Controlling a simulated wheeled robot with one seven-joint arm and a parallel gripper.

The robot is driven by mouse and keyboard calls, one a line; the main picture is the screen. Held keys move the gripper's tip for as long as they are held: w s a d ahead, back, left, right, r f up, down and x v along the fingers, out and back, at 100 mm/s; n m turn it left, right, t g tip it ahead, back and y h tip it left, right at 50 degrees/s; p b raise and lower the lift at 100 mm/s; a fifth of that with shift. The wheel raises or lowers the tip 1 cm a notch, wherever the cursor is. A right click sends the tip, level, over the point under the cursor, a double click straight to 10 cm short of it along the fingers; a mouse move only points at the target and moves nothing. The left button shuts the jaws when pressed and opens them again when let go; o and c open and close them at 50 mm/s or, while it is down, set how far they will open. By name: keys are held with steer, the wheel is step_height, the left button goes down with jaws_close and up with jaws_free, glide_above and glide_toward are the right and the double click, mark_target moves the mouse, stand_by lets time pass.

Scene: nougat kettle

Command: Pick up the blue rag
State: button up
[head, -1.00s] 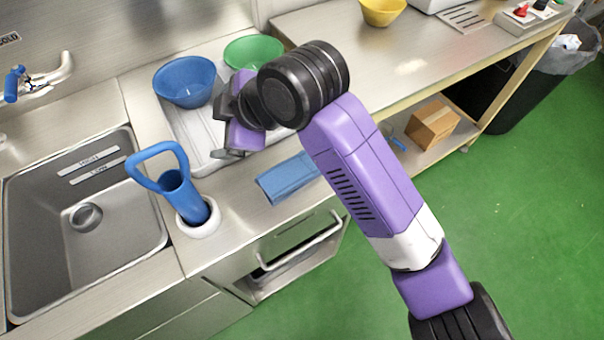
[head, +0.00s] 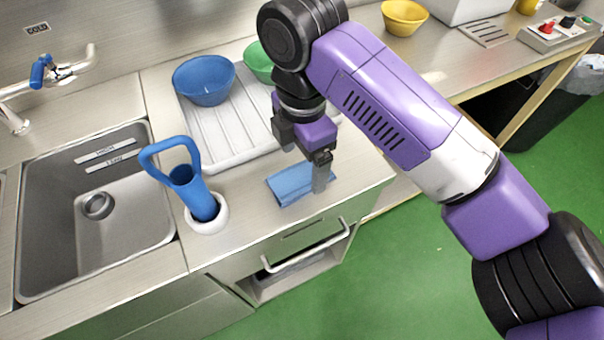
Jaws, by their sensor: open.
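The blue rag (head: 288,186) lies folded flat on the steel counter, in front of the white drying tray and near the counter's front edge. My gripper (head: 315,180) points down over the right part of the rag, with its fingers partly in front of it. It is open and holds nothing that I can see. The gap between fingertips and rag is hard to judge from this view.
A blue bowl (head: 206,82) and a green bowl (head: 260,64) sit on the white tray (head: 222,150). A blue-handled tool (head: 190,180) stands in a white holder (head: 208,220) left of the rag. The sink (head: 95,210) is further left.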

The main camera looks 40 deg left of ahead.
mark_target(302, 174)
steer(key=shift+f, duration=1.6)
steer(key=c, duration=1.4)
steer(key=shift+r, duration=0.15)
steer(key=shift+c, duration=0.2)
step_height(302, 174, up, 20)
steer(key=shift+p, duration=0.45)
